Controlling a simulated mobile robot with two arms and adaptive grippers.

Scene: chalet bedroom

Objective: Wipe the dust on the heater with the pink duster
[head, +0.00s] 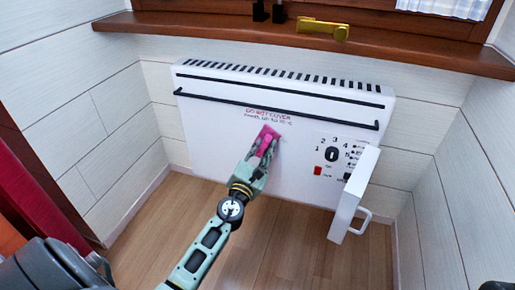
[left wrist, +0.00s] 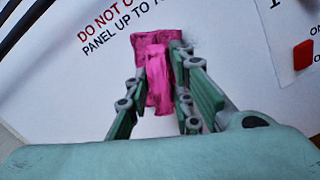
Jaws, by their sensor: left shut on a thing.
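The white heater (head: 230,110) is fixed to the wall below the wooden sill, with dark bars and a slotted top. My left gripper (head: 262,158) is shut on the pink duster (head: 270,135), in front of the middle of the heater's face. In the left wrist view the duster (left wrist: 155,70) sits between the fingers (left wrist: 158,105) and appears against or very close to the panel, over part of the red and black lettering. A small grey smudge, perhaps dust, shows beside the duster's upper right. My right gripper is not in view.
A control panel with a dial (head: 331,155) and red switch is right of the duster. A white open flap with a handle (head: 352,200) juts out at the heater's right. A yellow object (head: 322,28) lies on the sill (head: 400,52). Wooden floor (head: 290,245) is clear below.

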